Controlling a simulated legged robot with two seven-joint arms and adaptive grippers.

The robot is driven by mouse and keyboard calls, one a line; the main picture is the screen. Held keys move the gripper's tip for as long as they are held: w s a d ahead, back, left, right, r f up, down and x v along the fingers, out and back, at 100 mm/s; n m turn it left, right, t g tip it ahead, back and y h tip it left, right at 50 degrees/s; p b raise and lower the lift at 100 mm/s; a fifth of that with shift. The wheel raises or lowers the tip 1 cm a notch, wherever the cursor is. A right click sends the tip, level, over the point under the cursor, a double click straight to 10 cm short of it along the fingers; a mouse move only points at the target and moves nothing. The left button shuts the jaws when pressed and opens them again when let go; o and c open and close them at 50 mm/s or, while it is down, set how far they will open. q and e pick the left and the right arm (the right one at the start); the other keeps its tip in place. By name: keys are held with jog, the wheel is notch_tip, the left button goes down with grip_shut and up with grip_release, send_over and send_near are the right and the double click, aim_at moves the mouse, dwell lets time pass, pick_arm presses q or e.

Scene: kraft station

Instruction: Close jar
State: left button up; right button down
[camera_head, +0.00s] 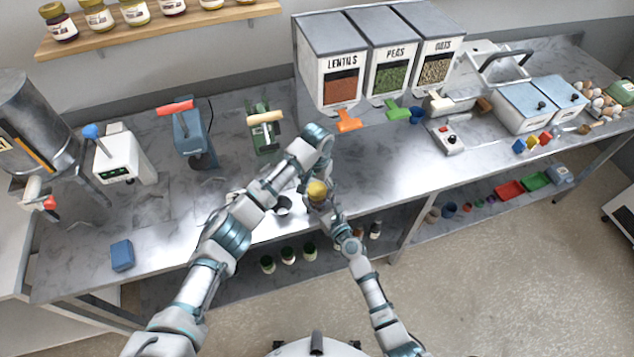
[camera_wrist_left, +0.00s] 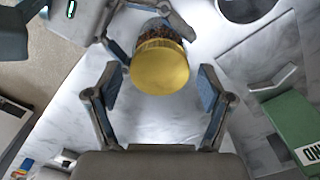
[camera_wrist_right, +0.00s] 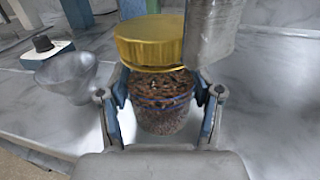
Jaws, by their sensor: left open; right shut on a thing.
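The jar (camera_wrist_right: 162,105) is a clear glass full of brown bits, held upright between the fingers of my right gripper (camera_wrist_right: 160,112), which is shut on it. A gold lid (camera_wrist_right: 150,42) sits on the jar's top; whether it is screwed down I cannot tell. In the left wrist view the lid (camera_wrist_left: 160,68) is seen from above, just beyond the fingertips of my left gripper (camera_wrist_left: 155,88). The left gripper is open, with its blue pads apart on both sides and not touching the lid. In the head view the lid (camera_head: 317,189) shows at the table's front edge between both arms.
A metal funnel or bowl (camera_wrist_right: 66,72) stands beside the jar. A green press (camera_head: 265,130) stands behind it. Dispensers for lentils, peas and oats (camera_head: 388,60) stand at the back. A blue block (camera_head: 122,255) lies far left, with clear counter around it.

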pick_arm(q)
jog(key=c, duration=1.2)
jog(key=o, duration=1.3)
jog(key=shift+o, duration=0.2)
notch_tip(320, 180, up, 12)
jog(key=shift+w, duration=0.1)
